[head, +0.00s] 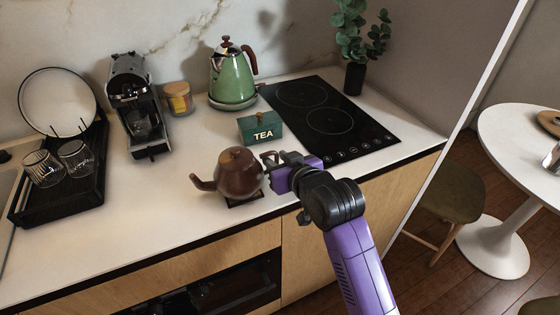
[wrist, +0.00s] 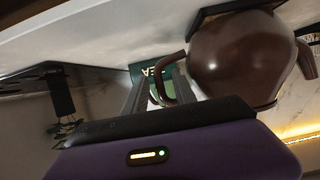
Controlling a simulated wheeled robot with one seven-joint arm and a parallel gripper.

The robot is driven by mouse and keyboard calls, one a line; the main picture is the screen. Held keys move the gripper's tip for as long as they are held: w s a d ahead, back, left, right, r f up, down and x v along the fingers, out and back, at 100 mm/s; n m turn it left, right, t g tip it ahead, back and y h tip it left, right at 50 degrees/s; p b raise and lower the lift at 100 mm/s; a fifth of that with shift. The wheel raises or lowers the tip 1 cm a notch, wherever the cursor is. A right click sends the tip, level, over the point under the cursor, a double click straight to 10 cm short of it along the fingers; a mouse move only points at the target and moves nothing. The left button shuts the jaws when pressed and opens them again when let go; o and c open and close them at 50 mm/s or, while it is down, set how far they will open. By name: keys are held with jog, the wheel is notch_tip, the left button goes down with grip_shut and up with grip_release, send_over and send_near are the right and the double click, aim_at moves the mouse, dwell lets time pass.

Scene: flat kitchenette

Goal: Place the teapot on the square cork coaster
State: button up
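The brown teapot (head: 238,174) stands upright near the counter's front edge, spout to the left and handle to the right. A dark square flat piece (head: 246,201) shows under it, and also in the wrist view (wrist: 208,15); I cannot tell whether it is cork. My gripper (head: 272,163) is at the teapot's handle side. In the wrist view, which is upside down, my gripper's two fingers (wrist: 160,88) are apart, with the teapot's handle (wrist: 157,78) between or just beyond them. I see no clear grip on the handle. The teapot body (wrist: 235,55) is right of the fingers.
A green TEA box (head: 260,128) stands just behind the teapot. Behind are a green kettle (head: 232,80), a jar (head: 178,98) and a coffee machine (head: 136,110). A black cooktop (head: 328,120) is right, a dish rack (head: 75,190) left. Counter left of the teapot is clear.

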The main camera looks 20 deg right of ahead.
jog(key=v, duration=1.2)
jog(key=shift+r, duration=0.15)
jog(key=s+a+f, duration=0.2)
jog(key=s+f, duration=0.9)
jog(key=s, duration=0.4)
jog(key=s+r+t, duration=0.1)
jog(key=s+r, duration=0.1)
jog(key=s, duration=1.7)
jog(key=shift+a+r, duration=0.2)
jog(key=shift+r, duration=0.15)
